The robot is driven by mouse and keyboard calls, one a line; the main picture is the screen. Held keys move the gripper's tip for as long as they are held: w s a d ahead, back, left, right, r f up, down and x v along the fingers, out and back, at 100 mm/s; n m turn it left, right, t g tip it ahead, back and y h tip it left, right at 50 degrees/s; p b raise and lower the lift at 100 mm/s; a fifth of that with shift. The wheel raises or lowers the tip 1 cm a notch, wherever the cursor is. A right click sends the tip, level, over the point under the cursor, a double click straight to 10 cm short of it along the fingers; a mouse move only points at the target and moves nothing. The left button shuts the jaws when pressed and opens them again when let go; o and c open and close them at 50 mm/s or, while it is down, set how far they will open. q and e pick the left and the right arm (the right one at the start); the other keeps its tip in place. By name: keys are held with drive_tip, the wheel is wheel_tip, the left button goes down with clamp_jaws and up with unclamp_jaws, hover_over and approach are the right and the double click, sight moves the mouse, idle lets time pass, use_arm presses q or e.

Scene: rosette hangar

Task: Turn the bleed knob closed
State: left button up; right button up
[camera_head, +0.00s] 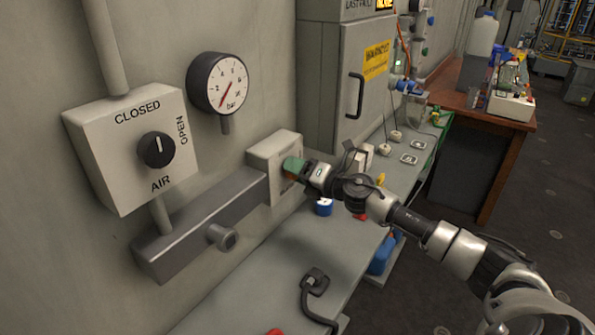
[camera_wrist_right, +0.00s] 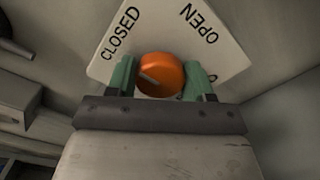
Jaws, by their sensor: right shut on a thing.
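The bleed knob is an orange round knob (camera_wrist_right: 161,75) on a pale plate (camera_wrist_right: 165,35) marked CLOSED and OPEN in the right wrist view. Its light pointer line points left and slightly up in that view. My right gripper (camera_wrist_right: 163,82) has its green fingers on both sides of the knob and is shut on it. In the head view my right gripper (camera_head: 293,168) reaches the white box (camera_head: 262,160) on the wall, and the knob is mostly hidden behind its fingers. My left gripper is not in view.
A box with a black AIR knob (camera_head: 156,150), its pointer up toward CLOSED, is at the left. A pressure gauge (camera_head: 218,83) hangs above the grey manifold (camera_head: 205,222). The grey bench (camera_head: 270,275) below holds a few small items. A cabinet (camera_head: 350,90) stands beyond.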

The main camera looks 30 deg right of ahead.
drive_tip(key=shift+f, duration=0.1)
drive_tip(key=o, duration=0.9)
drive_tip(key=shift+b+v, duration=2.3)
drive_tip(key=shift+v, duration=3.1)
